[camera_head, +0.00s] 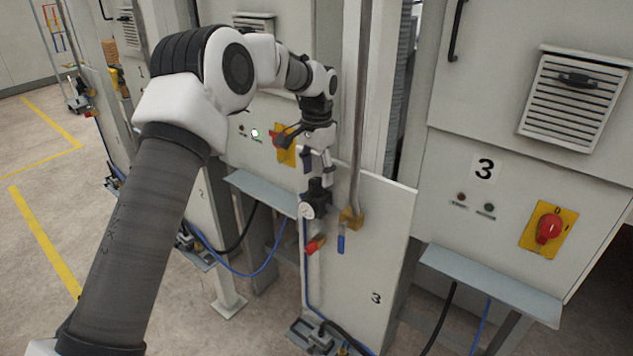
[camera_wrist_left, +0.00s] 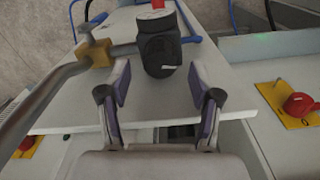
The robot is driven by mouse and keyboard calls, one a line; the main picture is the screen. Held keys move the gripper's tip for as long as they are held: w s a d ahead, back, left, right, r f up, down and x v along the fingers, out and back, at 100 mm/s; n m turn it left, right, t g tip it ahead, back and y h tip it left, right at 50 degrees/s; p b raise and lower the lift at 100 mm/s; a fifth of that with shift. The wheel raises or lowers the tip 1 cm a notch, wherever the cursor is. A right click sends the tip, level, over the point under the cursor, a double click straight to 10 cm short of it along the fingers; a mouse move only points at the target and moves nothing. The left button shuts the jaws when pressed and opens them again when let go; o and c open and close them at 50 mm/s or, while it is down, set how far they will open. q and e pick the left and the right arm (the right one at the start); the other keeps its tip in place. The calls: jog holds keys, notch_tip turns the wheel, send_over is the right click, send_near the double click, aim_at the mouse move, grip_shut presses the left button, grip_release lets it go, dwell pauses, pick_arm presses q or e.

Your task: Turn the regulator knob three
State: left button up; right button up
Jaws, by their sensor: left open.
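The black regulator knob (camera_head: 317,188) sits at the top of the regulator on the panel marked 3 (camera_head: 385,250). In the left wrist view the knob (camera_wrist_left: 159,55) lies just ahead of the fingertips, near the middle. My left gripper (camera_head: 316,168) points down just above the knob; it also shows in the left wrist view (camera_wrist_left: 158,84). Its two purple-padded fingers are apart with nothing held between them. Whether the fingertips overlap the knob's sides in height is hard to tell. My right gripper is in neither view.
A vertical metal pipe (camera_head: 362,100) with a brass fitting (camera_head: 351,218) runs close to the right of the regulator. A red-handled valve (camera_head: 315,246) and a blue lever (camera_head: 341,243) are below. A red rotary switch (camera_head: 549,228) is on cabinet 3, above a grey ledge (camera_head: 490,284).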

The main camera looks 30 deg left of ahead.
aim_at(315, 180)
pick_arm(q)
jog(key=shift+f+p, duration=0.4)
jog(key=shift+f, duration=1.4)
jog(key=c, duration=1.2)
jog(key=shift+o, duration=0.2)
jog(key=shift+n, duration=0.5)
jog(key=n, duration=0.3)
jog(key=shift+n, duration=0.3)
jog(key=shift+s+n, duration=0.1)
jog(key=shift+n, duration=2.1)
jog(key=o, duration=1.2)
jog(key=shift+c, duration=0.2)
jog(key=shift+a, duration=0.15)
